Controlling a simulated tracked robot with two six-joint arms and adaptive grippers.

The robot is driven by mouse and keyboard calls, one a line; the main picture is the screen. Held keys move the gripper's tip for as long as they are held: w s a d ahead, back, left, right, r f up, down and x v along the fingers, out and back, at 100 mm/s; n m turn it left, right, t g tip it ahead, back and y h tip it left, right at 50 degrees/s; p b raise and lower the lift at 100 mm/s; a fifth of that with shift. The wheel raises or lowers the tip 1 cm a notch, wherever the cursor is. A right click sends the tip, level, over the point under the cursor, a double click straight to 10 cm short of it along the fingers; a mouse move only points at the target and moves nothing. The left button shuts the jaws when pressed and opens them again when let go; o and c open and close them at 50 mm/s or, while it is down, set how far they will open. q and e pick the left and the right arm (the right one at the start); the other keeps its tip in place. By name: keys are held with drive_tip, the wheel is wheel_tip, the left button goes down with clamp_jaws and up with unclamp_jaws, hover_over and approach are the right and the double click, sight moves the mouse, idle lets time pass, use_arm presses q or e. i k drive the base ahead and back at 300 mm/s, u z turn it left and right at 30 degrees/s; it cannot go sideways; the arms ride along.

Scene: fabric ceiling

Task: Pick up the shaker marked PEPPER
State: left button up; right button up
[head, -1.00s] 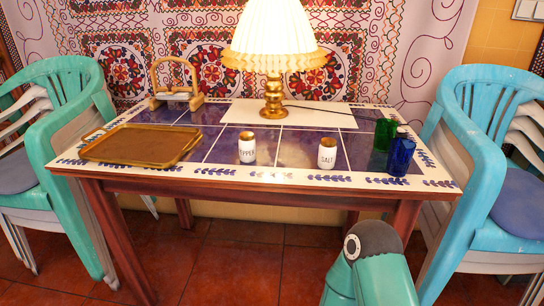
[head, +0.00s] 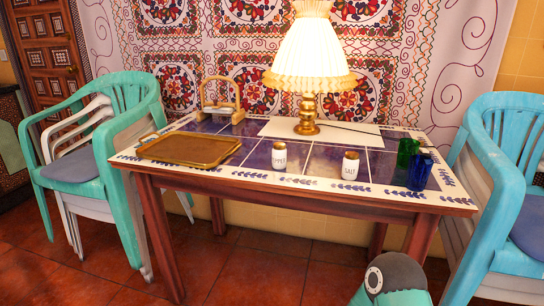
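Two white shakers with gold-coloured lids stand upright on the tiled table (head: 232,178). The left one, the pepper shaker (head: 279,156), has lettering turned partly aside and hard to read now; it read as PEPPER in the earlier frame. The right one, the salt shaker (head: 350,166), is marked SALT. They stand apart near the table's front edge. Neither of my grippers is in view; only a rounded teal part of my arm shows at the bottom right, below and in front of the table.
A brown tray (head: 190,150) lies at the table's left, with a wooden holder (head: 221,107) behind it. A lit lamp (head: 308,60) stands at the back. Green (head: 404,152) and blue (head: 420,172) glasses stand at the right. Stacked chairs flank the table.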

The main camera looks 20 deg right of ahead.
sight(279, 150)
drive_tip(key=i, duration=0.9)
drive_tip(key=z, duration=0.05)
